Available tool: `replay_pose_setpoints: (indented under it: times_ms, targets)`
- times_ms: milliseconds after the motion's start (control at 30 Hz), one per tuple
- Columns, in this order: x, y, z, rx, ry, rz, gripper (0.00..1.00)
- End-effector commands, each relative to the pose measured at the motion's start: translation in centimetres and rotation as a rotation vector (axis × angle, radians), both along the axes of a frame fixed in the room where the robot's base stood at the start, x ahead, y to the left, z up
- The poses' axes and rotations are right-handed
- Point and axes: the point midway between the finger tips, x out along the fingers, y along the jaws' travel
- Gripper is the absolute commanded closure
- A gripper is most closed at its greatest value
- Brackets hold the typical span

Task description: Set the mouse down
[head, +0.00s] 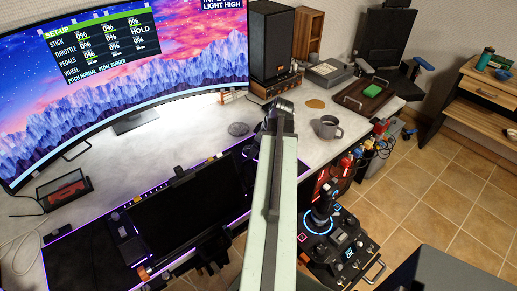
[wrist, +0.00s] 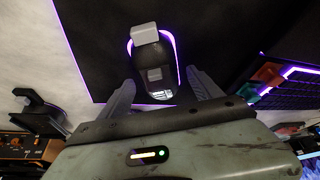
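The mouse (wrist: 154,72) is dark with a purple glowing outline and a pale grey block at its far end. It shows in the wrist view over the black mat (wrist: 225,30), and it looks to rest there, though its underside is hidden. My gripper (wrist: 160,78) has its two grey fingers spread, one on each side of the mouse's near end. A narrow dark gap shows between each fingertip and the mouse. In the head view my arm hides the mouse, and I cannot make out the fingers.
A lit keyboard (wrist: 290,85) lies right of the mouse in the wrist view. In the head view, a curved monitor (head: 130,80) stands at the left. A grey mug (head: 328,128), a speaker (head: 271,42) and a brown tray (head: 362,97) stand on the pale desk (head: 185,125).

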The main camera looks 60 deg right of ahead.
Motion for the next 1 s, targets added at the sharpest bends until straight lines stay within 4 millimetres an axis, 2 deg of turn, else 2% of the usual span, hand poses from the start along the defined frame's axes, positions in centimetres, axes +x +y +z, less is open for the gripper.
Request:
replay_pose_setpoints:
  times_ms: [167,267,700,800,1000]
  targets:
    - [-0.1,0.0,0.7,0.0,0.0,-0.001,0.26]
    - [-0.5,-0.1,2.0,0.0,0.0,-0.002,0.26]
    - [-4.1,-0.4,10.8,0.0,0.0,-0.003,0.26]
    - [-4.6,-0.4,11.6,0.0,0.0,-0.003,0.26]
    - [-4.8,-0.5,11.4,0.0,0.0,-0.003,0.26]
